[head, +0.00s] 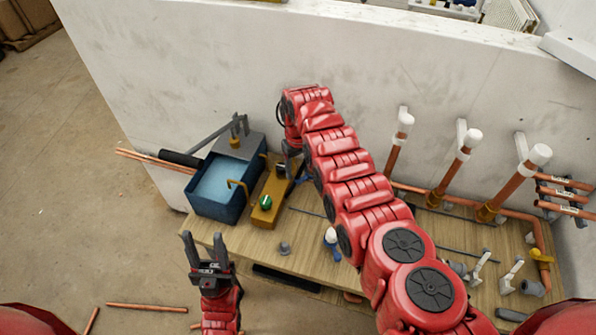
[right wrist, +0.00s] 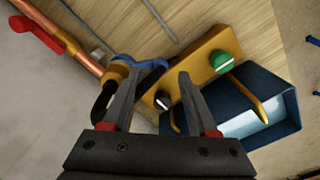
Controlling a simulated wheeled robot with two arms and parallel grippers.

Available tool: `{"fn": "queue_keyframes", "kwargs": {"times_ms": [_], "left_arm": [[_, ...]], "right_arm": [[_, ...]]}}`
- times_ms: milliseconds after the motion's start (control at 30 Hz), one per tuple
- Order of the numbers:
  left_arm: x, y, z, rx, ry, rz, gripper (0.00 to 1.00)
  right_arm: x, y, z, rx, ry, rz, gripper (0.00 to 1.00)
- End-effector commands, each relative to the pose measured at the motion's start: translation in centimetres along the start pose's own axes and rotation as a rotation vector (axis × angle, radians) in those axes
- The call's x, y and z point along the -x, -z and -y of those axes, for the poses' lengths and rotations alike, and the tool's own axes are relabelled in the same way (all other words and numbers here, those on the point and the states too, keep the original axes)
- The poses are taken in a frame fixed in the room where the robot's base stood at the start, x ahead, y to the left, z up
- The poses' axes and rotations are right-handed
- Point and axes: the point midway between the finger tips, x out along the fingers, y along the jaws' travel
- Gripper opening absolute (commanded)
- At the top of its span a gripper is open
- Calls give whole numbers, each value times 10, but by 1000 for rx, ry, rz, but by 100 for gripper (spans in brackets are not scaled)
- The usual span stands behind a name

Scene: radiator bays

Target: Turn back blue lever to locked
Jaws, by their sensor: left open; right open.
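The blue lever (right wrist: 155,64) shows in the right wrist view as a curved blue handle beside a brass valve (right wrist: 118,72) on a copper pipe. My right gripper (right wrist: 160,75) is open and empty. Its left finger overlaps the lever in the picture, and the lever's end lies between the fingertips; I cannot tell whether they touch. In the head view my right arm hides the pipe and most of the lever; a small blue piece (head: 305,180) shows beside the right gripper (head: 287,172). My left gripper (head: 206,240) is open and empty in front of the bench.
A yellow block with a green knob (right wrist: 222,62) and a black knob (right wrist: 162,101) sits close to the right gripper. A blue water tank (head: 213,205) stands left of it. A red lever (right wrist: 38,35) is further along the pipe. Upright copper pipes (head: 450,175) stand right.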

Motion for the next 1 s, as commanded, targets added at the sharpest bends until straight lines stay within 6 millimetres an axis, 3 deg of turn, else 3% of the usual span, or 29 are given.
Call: {"fn": "queue_keyframes", "kwargs": {"times_ms": [100,200,600,933,1000], "left_arm": [[15,-2,-1,0,0,0,50],[20,-4,-1,0,0,0,50],[22,-4,-1,0,0,0,50],[22,-4,-1,0,0,0,50],[22,-4,-1,0,0,0,50]], "right_arm": [[-22,-1,1,2,0,5,59],[-28,0,1,2,-1,0,59],[-32,0,0,2,0,0,59],[-32,0,0,1,0,0,2],[-32,0,0,1,0,0,0]]}}
